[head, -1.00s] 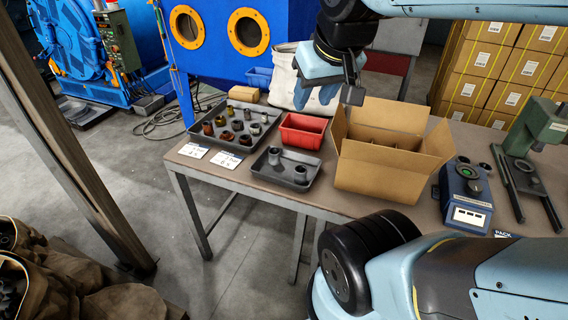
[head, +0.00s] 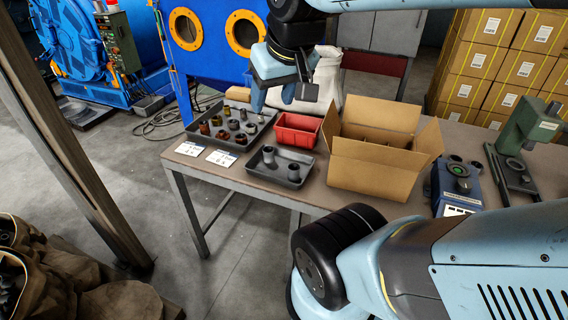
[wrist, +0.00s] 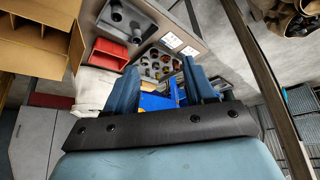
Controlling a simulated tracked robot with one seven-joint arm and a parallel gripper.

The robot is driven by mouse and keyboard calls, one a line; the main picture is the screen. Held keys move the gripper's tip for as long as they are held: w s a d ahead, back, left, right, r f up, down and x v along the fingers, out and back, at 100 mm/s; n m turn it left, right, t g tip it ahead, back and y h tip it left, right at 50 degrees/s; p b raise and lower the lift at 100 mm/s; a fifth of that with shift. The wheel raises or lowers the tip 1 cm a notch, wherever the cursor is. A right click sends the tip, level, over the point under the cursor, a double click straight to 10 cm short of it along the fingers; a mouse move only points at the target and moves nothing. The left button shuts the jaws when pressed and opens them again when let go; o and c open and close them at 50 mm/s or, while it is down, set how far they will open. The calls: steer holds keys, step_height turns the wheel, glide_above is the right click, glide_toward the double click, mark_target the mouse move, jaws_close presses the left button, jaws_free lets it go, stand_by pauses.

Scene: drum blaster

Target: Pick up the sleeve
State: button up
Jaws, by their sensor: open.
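Two grey sleeves stand in the small dark tray (head: 281,178) near the table's front edge: a left one (head: 268,154) and a right one (head: 293,172). They also show in the wrist view, a first (wrist: 116,13) and a second (wrist: 136,36). Several brown, dark and grey ring-like parts stand in the larger tray (head: 190,133) to the left. I cannot tell which part is the task's sleeve. My gripper (head: 276,92) is in the air above the back of the table. In the wrist view, its two blue fingers (wrist: 160,85) are apart with nothing held between them.
A red bin (head: 298,131) stands behind the small tray. An open cardboard box (head: 372,178) stands to its right, then a blue device (head: 457,188) and a green press (head: 527,130). Two white cards (head: 207,152) lie at the front left. A white sack (head: 328,78) is behind the table.

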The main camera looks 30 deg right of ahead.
steer(key=w+d+f+m+g, duration=0.1)
steer(key=w+d+f, duration=0.15)
steer(key=w, duration=0.35)
steer(key=m+g, duration=0.4)
steer(key=g, duration=0.1)
glide_above(293, 165)
step_height(293, 165, down, 22)
steer(key=f, duration=0.8)
steer(key=shift+s, duration=0.2)
steer(key=f, duration=0.3)
steer(key=shift+s+a+f, duration=0.15)
steer(key=shift+s+f, duration=0.1)
steer(key=shift+f, duration=0.9)
steer(key=c, duration=0.9)
